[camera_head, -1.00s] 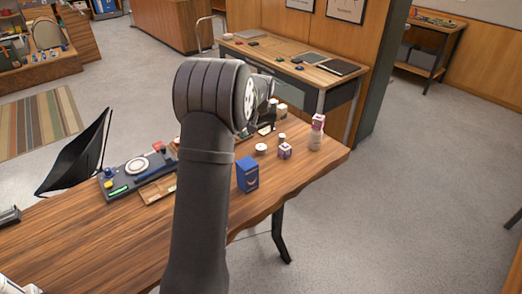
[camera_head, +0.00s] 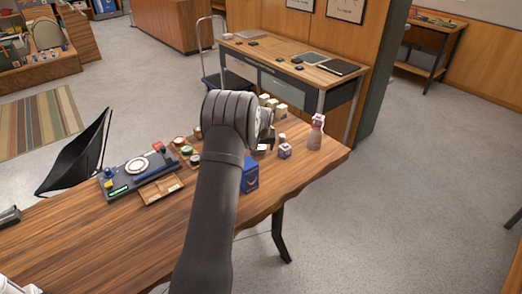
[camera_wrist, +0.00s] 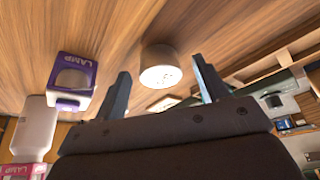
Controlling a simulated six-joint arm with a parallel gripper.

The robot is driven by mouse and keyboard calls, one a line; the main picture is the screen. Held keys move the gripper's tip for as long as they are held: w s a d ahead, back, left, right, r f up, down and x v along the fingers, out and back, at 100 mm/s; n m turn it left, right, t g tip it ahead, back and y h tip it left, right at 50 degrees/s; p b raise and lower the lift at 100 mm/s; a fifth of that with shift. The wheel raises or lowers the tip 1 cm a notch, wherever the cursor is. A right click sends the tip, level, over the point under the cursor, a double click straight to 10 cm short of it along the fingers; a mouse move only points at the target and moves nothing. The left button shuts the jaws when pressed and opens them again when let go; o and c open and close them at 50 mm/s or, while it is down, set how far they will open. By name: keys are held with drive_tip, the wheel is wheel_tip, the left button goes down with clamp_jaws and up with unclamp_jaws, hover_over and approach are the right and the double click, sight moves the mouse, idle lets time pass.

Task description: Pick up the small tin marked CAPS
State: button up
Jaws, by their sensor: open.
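A small round tin (camera_wrist: 160,66) with a pale face lies between my fingers' lines in the wrist view, a little beyond the fingertips. Its print is too small to read, so I cannot confirm CAPS. My gripper (camera_wrist: 160,76) is open, with one finger on each side of the tin and bare wood showing between. In the head view my gripper (camera_head: 268,141) is low over the far part of the wooden table (camera_head: 110,235), mostly hidden behind my arm. The tin is largely hidden there.
A purple box marked LAMP (camera_wrist: 74,80) and a pale bottle (camera_wrist: 36,127) stand left in the wrist view. In the head view a blue box (camera_head: 250,174) stands nearer, partly behind my arm.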

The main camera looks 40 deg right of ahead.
drive_tip(key=shift+w+d+f, duration=0.1)
drive_tip(key=shift+w+f, duration=0.05)
drive_tip(key=shift+f, duration=0.25)
drive_tip(key=c, duration=1.1)
drive_tip(key=shift+o, duration=0.2)
